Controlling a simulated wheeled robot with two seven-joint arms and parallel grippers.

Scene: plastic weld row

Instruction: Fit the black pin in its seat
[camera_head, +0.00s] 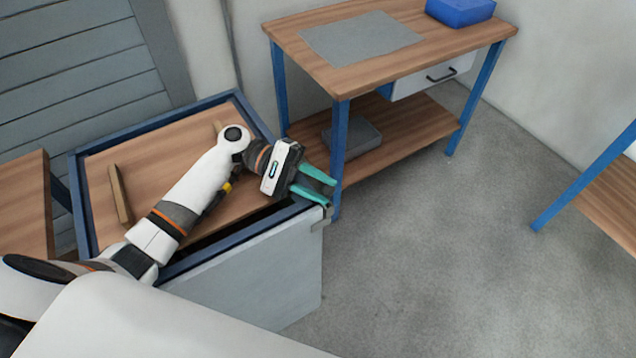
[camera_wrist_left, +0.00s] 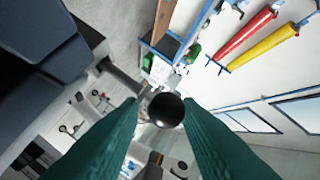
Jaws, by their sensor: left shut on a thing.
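My left gripper (camera_head: 326,190) has teal fingers and reaches over the front right corner of the blue-rimmed cabinet. It is shut on the black pin. In the left wrist view the pin's round black end (camera_wrist_left: 166,110) shows between the two teal fingers. In the head view the pin is mostly hidden by the fingers. A small grey bracket (camera_head: 321,225) sits on the cabinet's corner just below the fingertips; I cannot tell whether it is the seat. No seat shows clearly. My right gripper is not in view.
The cabinet has a blue rim (camera_head: 75,175) and a wooden top with a wooden bar (camera_head: 120,196) on it. A workbench (camera_head: 445,40) with a blue bin (camera_head: 460,10), grey mat (camera_head: 360,38) and lower-shelf grey box (camera_head: 352,136) stands behind.

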